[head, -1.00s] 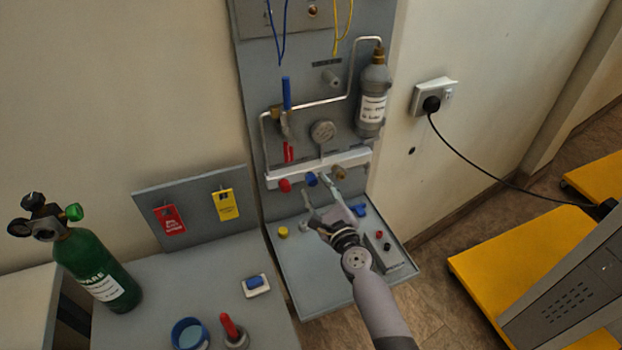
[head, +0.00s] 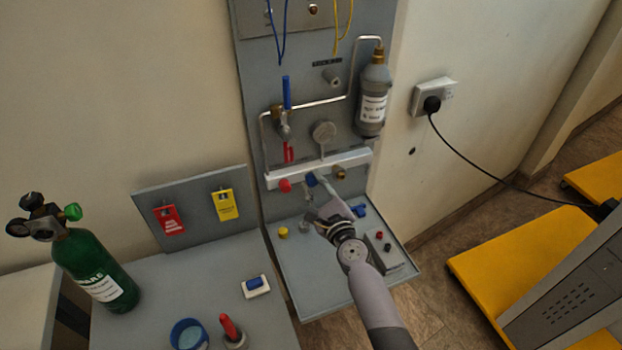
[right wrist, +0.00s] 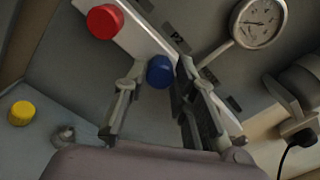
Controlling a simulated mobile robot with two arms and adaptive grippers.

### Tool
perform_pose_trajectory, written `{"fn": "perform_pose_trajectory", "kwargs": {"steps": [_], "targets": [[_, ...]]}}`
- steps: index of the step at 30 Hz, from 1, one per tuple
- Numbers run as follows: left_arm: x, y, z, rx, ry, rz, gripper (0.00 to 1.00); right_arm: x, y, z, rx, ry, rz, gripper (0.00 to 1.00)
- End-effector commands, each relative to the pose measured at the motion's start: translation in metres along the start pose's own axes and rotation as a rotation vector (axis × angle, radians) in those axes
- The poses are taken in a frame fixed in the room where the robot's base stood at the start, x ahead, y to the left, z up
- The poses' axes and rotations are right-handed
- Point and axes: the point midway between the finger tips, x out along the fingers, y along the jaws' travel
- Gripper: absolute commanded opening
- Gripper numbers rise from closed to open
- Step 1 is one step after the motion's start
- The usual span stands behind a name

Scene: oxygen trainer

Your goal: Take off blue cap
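The blue cap (head: 311,180) sits on the front of the white manifold bar (head: 352,158), between a red cap (head: 285,185) and a brass fitting (head: 340,173). My right gripper (head: 318,192) is right at the blue cap. In the right wrist view the blue cap (right wrist: 160,72) lies between the two fingertips of my right gripper (right wrist: 157,80), which are apart. A small gap shows on the cap's left; whether the right finger touches it I cannot tell. My left gripper is not in view.
A gauge (head: 324,132) and a grey bottle (head: 373,98) are above the bar. The lower panel holds a yellow cap (head: 283,232) and a blue part (head: 360,210). A blue round container (head: 188,334) is at the front.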

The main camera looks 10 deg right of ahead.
Motion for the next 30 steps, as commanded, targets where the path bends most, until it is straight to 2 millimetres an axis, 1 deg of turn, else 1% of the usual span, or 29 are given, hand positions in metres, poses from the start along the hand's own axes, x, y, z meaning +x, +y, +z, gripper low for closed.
{"fn": "perform_pose_trajectory", "kwargs": {"steps": [1,10,14,18,19,23,30], "targets": [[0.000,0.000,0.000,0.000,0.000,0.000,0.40,0.000,0.000,0.000,0.000,0.000,0.000,0.19],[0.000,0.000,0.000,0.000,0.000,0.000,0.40,0.000,0.000,0.000,0.000,0.000,0.000,0.00],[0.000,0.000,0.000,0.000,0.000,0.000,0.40,0.000,0.000,0.000,-0.035,0.000,0.001,0.00],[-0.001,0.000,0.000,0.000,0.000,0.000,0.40,0.000,-0.001,0.000,-0.247,0.000,0.001,0.00],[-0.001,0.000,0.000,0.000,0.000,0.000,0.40,0.000,0.000,0.000,-0.275,0.000,0.000,0.00],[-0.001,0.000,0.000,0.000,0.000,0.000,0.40,-0.002,0.000,0.000,-0.261,0.000,0.000,0.00],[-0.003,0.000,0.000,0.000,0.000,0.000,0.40,-0.011,0.000,0.000,-0.260,0.000,0.000,0.00]]}}
